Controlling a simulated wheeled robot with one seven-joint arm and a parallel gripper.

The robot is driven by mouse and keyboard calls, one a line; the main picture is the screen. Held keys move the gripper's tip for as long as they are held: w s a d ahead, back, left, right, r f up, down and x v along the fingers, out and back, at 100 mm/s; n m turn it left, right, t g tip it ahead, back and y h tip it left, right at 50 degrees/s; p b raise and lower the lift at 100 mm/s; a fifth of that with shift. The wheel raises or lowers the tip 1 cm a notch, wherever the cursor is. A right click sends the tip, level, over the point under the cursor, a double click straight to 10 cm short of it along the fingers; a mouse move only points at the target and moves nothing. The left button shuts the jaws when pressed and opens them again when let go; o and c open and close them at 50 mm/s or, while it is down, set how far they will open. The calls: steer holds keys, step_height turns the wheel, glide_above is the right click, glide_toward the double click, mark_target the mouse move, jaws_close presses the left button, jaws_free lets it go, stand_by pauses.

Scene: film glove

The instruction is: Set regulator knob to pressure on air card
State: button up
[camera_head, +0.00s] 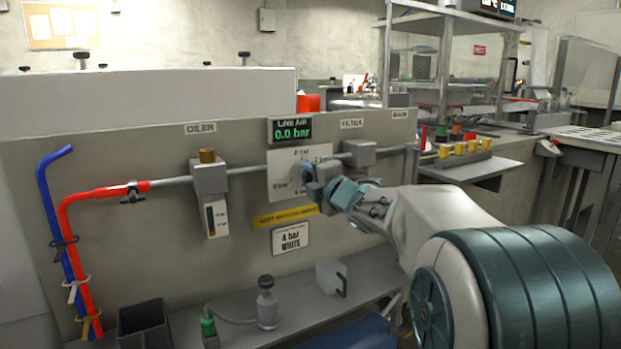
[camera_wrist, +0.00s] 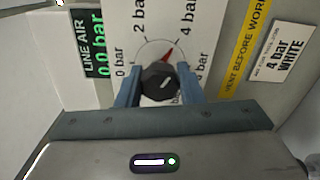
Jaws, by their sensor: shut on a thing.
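The dark, faceted regulator knob (camera_wrist: 160,82) sits on a white dial plate (camera_wrist: 205,18), which also shows in the head view (camera_head: 284,160). My gripper (camera_wrist: 160,74) is shut on the knob, with a blue finger on each side. A red pointer (camera_wrist: 169,54) at the knob points up and right in the wrist view, roughly toward the "4 bar" mark. The air card (camera_wrist: 282,53) reads "4 bar WHITE"; it hangs below the dial in the head view (camera_head: 290,238). My gripper (camera_head: 328,182) covers the knob there.
The line air display (camera_head: 291,131) reads 0.0 bar. A yellow strip (camera_head: 285,216) about venting lies between dial and card. The oiler (camera_head: 210,190) is left, the filter (camera_head: 358,153) close right. A shelf (camera_head: 345,305) below holds a bottle (camera_head: 267,302) and a dark bin (camera_head: 146,322).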

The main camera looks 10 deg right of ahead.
steer(key=o, duration=1)
steer(key=shift+c, duration=0.2)
steer(key=p+v, duration=0.2)
steer(key=v, duration=1.2)
steer(key=shift+p, duration=0.4)
steer(key=shift+r, duration=0.1)
